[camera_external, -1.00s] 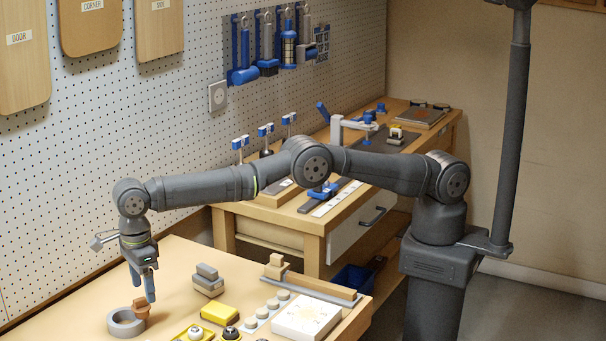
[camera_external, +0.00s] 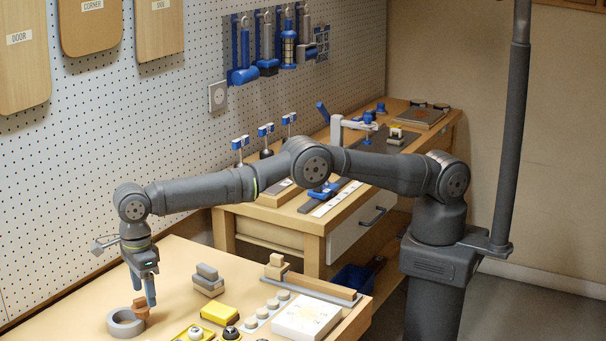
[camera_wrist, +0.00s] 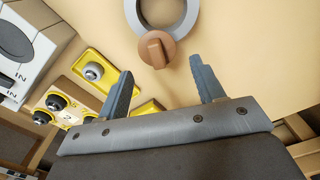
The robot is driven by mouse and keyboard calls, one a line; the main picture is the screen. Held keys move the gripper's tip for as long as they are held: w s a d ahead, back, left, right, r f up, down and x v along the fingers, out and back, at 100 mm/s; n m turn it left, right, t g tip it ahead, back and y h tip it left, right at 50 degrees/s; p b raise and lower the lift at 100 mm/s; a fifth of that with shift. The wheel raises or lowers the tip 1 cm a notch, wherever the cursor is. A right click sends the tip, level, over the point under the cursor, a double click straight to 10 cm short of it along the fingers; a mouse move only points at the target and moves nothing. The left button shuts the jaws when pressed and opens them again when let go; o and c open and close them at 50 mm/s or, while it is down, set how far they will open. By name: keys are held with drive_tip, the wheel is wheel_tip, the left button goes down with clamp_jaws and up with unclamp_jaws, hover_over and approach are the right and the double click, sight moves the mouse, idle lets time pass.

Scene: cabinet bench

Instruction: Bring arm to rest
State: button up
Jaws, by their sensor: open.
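My gripper (camera_external: 144,289) points down over the front bench (camera_external: 88,308), with its blue fingers apart and nothing between them. In the wrist view my gripper (camera_wrist: 162,84) also shows two separate fingers. A brown wooden knob-like piece (camera_external: 141,308) rests at the edge of a grey ring (camera_external: 125,323), just below the fingertips in the outside view. In the wrist view the brown piece (camera_wrist: 157,48) lies beyond the fingertips, overlapping the rim of the grey ring (camera_wrist: 187,23). I cannot tell whether the fingertips touch the brown piece.
Grey blocks (camera_external: 208,280), a yellow block (camera_external: 220,313), a white box (camera_external: 306,318) and a wooden bar (camera_external: 318,285) stand to the right of my gripper. A pegboard wall (camera_external: 150,110) rises behind. The bench's left part is clear.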

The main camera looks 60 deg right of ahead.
wheel_tip(320, 180, down, 4)
drive_tip(key=shift+r, duration=0.15)
wheel_tip(320, 180, up, 4)
drive_tip(key=shift+r, duration=0.1)
drive_tip(key=shift+w+d+r, duration=0.15)
drive_tip(key=shift+d+r, duration=0.1)
drive_tip(key=shift+r, duration=0.1)
drive_tip(key=shift+f, duration=0.1)
